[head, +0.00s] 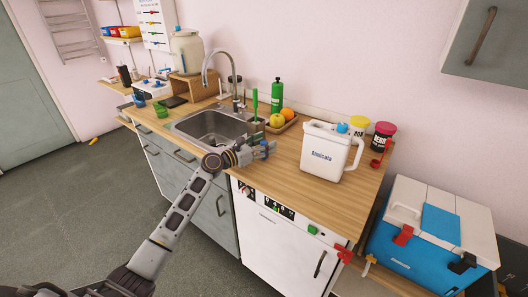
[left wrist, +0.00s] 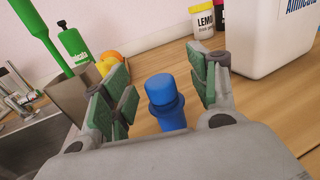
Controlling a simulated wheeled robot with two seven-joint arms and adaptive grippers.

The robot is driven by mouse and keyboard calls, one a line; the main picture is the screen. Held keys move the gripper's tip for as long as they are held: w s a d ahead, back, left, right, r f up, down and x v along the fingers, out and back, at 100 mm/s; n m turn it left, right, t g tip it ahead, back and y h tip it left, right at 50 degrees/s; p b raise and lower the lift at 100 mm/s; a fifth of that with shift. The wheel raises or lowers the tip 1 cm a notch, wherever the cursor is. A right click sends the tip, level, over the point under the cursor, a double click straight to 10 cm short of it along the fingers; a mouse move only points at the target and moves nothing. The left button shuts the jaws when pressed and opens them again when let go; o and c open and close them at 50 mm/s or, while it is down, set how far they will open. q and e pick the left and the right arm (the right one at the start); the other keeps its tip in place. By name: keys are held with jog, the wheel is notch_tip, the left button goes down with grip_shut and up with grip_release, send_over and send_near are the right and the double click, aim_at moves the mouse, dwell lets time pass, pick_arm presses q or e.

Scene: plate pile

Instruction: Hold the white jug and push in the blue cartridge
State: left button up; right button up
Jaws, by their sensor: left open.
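The white jug (head: 325,152) stands upright on the wooden counter, its handle to the right and a blue piece (head: 342,127) at its top. Its lower part also shows at the top right of the left wrist view (left wrist: 268,35). My left gripper (head: 266,149) is over the counter between the sink and the jug, open. In the left wrist view a blue cartridge (left wrist: 164,98) shows between the spread green-padded fingers (left wrist: 160,90), apart from both. Its lower end is hidden by my gripper body. My right gripper is not in view.
A green bottle (head: 277,95) and a fruit tray (head: 287,125) stand behind my left gripper. The sink (head: 208,128) is to its left. Yellow-lidded (head: 358,125) and red-lidded (head: 381,136) tubs stand behind the jug. A blue cooler (head: 420,262) is right of the counter.

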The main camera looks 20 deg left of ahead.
pick_arm(q)
jog(key=c, duration=1.2)
jog(key=shift+o, duration=0.2)
jog(key=shift+r, duration=0.15)
